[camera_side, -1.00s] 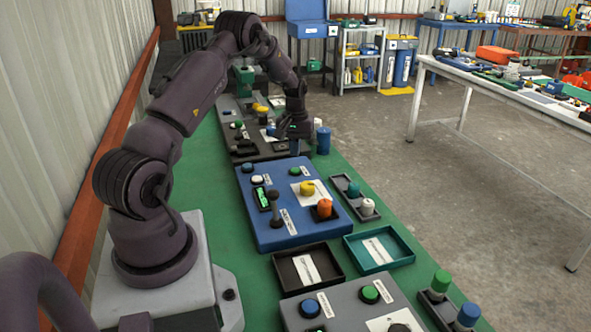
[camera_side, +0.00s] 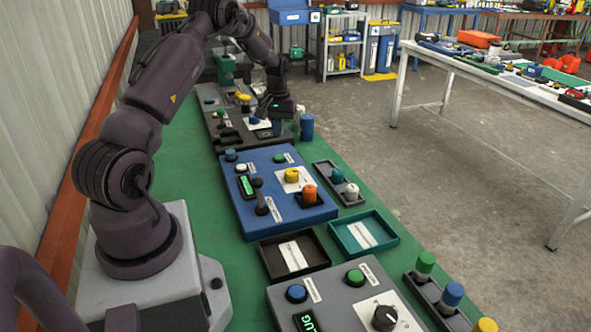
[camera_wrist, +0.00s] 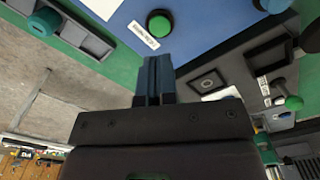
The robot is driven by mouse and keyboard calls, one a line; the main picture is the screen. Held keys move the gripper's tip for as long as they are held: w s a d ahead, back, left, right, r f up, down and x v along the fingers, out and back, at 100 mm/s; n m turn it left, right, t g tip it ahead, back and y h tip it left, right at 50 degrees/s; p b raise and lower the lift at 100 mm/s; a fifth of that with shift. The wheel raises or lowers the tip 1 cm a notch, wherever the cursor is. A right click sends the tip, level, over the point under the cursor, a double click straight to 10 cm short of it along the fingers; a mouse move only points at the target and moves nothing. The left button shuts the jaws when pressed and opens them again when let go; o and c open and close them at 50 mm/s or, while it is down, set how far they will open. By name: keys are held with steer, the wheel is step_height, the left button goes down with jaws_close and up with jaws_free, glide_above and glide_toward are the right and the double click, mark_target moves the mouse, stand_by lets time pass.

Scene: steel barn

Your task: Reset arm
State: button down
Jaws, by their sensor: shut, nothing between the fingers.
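My gripper (camera_side: 277,128) is at the far part of the green bench (camera_side: 180,165), above the far dark grey panel (camera_side: 226,133). In the wrist view its two blue fingers (camera_wrist: 154,80) are closed together with nothing between them. The blue panel (camera_side: 239,207) lies nearer the side camera; it carries a yellow knob (camera_side: 291,175), an orange knob (camera_side: 310,193), a lever (camera_side: 261,200) and a green display (camera_side: 246,185). Its green button (camera_wrist: 160,22) shows just beyond my fingertips in the wrist view.
A dark tray (camera_side: 269,266) and a teal tray (camera_side: 389,243) lie in front of the blue panel. A nearer grey panel (camera_side: 344,297) has buttons and a black knob. A blue cylinder (camera_side: 307,127) stands right of my gripper. A white table (camera_side: 470,73) is at the right.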

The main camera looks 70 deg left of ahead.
steer(key=s+d+r+m, duration=0.2)
steer(key=d+r+m, duration=0.1)
steer(key=d+r, duration=0.65)
steer(key=s+d+r+m, duration=0.3)
steer(key=d+r, duration=0.3)
steer(key=d, duration=0.6)
steer(key=s+d+r+m+t, duration=0.2)
steer(key=s+d+r+m, duration=0.1)
steer(key=d, duration=0.5)
steer(key=s+d+r+m+t, duration=0.2)
steer(key=s+d+r+t, duration=0.1)
steer(key=s+d+r, duration=0.2)
steer(key=s+d, duration=0.2)
steer(key=d, duration=0.1)
steer(key=shift+m+t, duration=0.3)
steer(key=shift+m, duration=0.1)
